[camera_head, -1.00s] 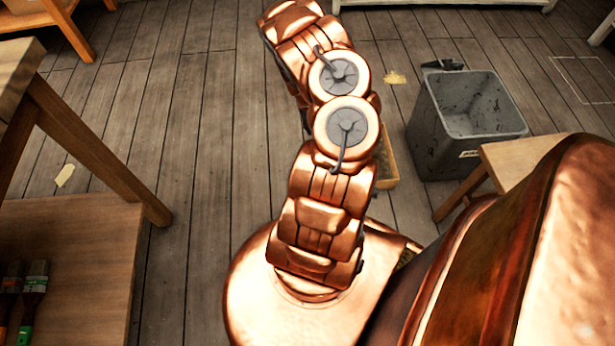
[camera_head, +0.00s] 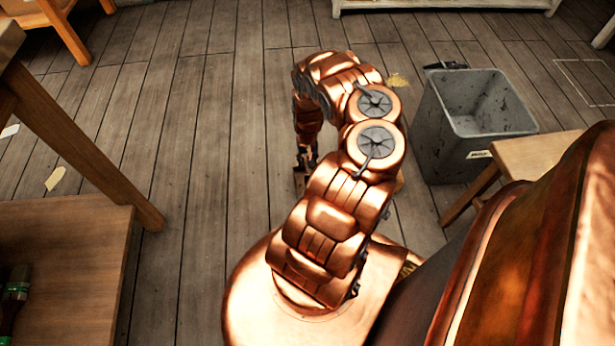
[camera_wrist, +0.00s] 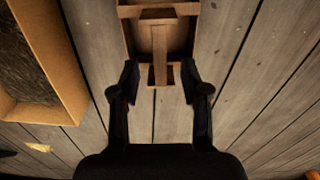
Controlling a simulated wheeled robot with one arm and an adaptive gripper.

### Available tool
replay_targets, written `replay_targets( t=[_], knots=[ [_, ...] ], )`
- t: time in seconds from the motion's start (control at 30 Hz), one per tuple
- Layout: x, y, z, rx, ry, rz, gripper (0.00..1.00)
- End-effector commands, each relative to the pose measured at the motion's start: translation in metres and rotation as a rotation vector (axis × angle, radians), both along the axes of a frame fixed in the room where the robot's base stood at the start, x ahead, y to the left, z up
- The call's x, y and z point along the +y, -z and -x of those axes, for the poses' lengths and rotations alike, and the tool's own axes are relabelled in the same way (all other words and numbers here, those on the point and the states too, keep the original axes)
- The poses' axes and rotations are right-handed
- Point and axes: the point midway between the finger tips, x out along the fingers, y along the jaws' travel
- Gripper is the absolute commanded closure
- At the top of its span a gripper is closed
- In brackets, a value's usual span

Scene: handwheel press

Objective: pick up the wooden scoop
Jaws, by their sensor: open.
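The wooden scoop (camera_wrist: 159,62) lies on the floor in the wrist view, at top centre. It looks like a shallow box with a crosspiece, and a narrow handle points toward my gripper. My gripper (camera_wrist: 160,88) is open, with one dark finger on each side of the handle's near end. The fingers look apart from the handle, and nothing is held. The height of the fingers above it is hard to tell. In the head view my gripper (camera_head: 306,160) points down, and a small brown part of the scoop (camera_head: 299,183) shows below it.
A wooden tray (camera_wrist: 72,92) with dark contents is at the left of the wrist view. In the head view, a grey bin (camera_head: 435,130) and a wooden stool (camera_head: 530,150) stand right. A wooden bench (camera_head: 75,250) with a brush (camera_head: 14,295) is left.

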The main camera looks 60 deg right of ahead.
Motion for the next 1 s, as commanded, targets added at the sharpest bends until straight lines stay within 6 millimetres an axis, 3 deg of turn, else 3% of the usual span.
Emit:
replay_targets(
  t=[0.4,0.7,1.0],
  knots=[
    [0.005,0.047,0.003,-0.001,0.001,-0.001,0.54],
    [0.004,0.048,0.004,0.000,0.001,0.000,0.54],
    [0.004,0.048,0.004,0.000,0.001,0.000,0.83]
  ],
)
